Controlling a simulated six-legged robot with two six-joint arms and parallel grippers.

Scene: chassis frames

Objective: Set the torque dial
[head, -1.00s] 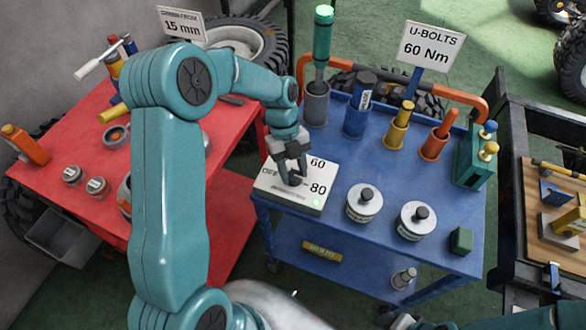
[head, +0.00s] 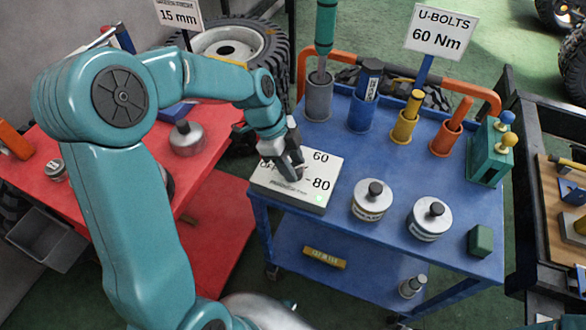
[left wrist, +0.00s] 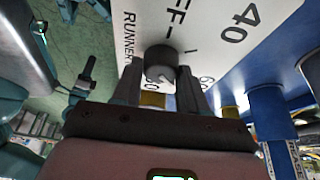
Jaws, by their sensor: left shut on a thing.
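The torque dial is a pale box (head: 296,194) at the left corner of the blue cart, with printed marks including 60 and 80 and a small green light on its front right. Its dark round knob (left wrist: 160,66) shows in the left wrist view, with OFF, 40 and 60 printed around it. My left gripper (head: 294,170) is shut on the knob, one finger on each side; the fingers also show in the left wrist view (left wrist: 158,84). The gripper hides part of the scale in the head view. I cannot tell which mark the knob points to. My right gripper is not in view.
A sign (head: 437,29) at the back of the blue cart (head: 330,227) reads U-BOLTS 60 Nm. A teal-handled tool stands in a grey holder (head: 319,97). Two metal canisters (head: 371,201) (head: 430,218) stand right of the box. A red table (head: 213,205) is at left.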

